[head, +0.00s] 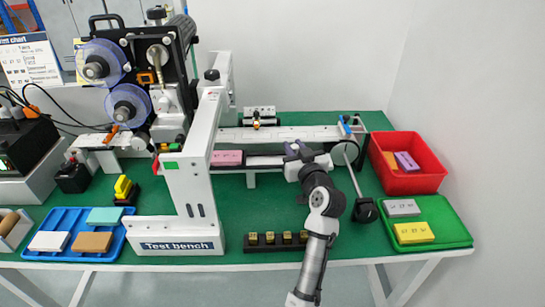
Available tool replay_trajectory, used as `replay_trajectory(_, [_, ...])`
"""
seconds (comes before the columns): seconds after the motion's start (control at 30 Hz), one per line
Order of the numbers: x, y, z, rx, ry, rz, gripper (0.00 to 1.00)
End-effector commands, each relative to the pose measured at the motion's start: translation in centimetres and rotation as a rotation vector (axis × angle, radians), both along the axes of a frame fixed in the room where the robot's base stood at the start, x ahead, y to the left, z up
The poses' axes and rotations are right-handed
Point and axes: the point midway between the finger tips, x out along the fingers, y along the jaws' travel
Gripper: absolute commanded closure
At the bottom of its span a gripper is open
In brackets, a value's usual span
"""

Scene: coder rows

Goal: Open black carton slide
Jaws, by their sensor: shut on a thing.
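A dark strip (265,161), seemingly the black carton slide, runs along the white rail between a pink carton (227,158) and my gripper. My gripper (294,152) reaches over the rail from the front right. It is shut on a small purple-grey piece (291,147) at the right end of the dark strip. I cannot tell whether this piece is part of the slide or a separate block. The fingers and wrist hide much of it, and hide the rail just behind them.
A white test bench frame (188,205) stands left of my arm. A black rack with yellow pieces (276,241) lies before the rail. A rod with a black end (365,210) is close right. A red bin (418,180) and green tray (445,215) stand further right. A blue tray (62,216) is left.

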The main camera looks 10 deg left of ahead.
Motion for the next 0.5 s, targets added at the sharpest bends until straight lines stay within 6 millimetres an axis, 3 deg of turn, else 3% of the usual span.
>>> replay_trajectory(0.2, [0.9, -3.0, -0.1, 0.001, -0.001, -0.003, 1.00])
replay_trajectory(0.5, [1.2, -4.0, 0.0, -0.001, 0.001, -0.001, 1.00])
